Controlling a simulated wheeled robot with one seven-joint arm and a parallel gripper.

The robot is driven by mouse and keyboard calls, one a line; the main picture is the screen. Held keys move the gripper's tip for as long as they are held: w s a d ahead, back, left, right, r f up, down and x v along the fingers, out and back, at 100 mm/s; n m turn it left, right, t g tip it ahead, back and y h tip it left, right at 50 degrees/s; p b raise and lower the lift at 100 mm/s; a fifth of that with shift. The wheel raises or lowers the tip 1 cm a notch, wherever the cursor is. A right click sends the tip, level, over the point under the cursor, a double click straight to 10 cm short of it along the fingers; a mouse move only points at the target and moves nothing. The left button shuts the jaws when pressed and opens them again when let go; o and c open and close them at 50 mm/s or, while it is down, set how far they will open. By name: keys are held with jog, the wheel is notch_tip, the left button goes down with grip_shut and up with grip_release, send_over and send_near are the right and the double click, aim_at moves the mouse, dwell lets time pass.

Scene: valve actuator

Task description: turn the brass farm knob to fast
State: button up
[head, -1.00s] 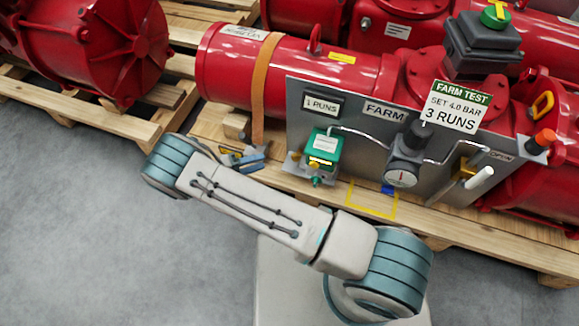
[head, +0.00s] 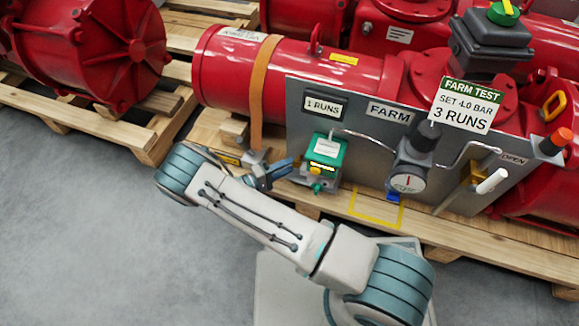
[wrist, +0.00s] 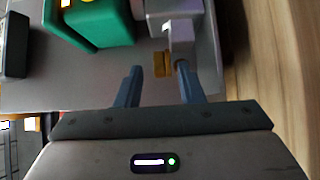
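Whether a finger touches anything is unclear. The knob's markings are too small to read.
A grey panel (head: 365,140) carries the box, a gauge (head: 407,180), thin pipes and a white-handled lever (head: 491,181). A sign (head: 465,105) reads SET 4.0 BAR, 3 RUNS. Red actuators lie on wooden pallets (head: 90,128). Grey floor is free at left.

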jog(key=shift+x, duration=0.95)
jog(key=shift+c, duration=0.3)
grip_shut()
jog(key=shift+r, duration=0.1)
jog(key=shift+r+n, duration=0.15)
jog(key=shift+n, duration=0.15)
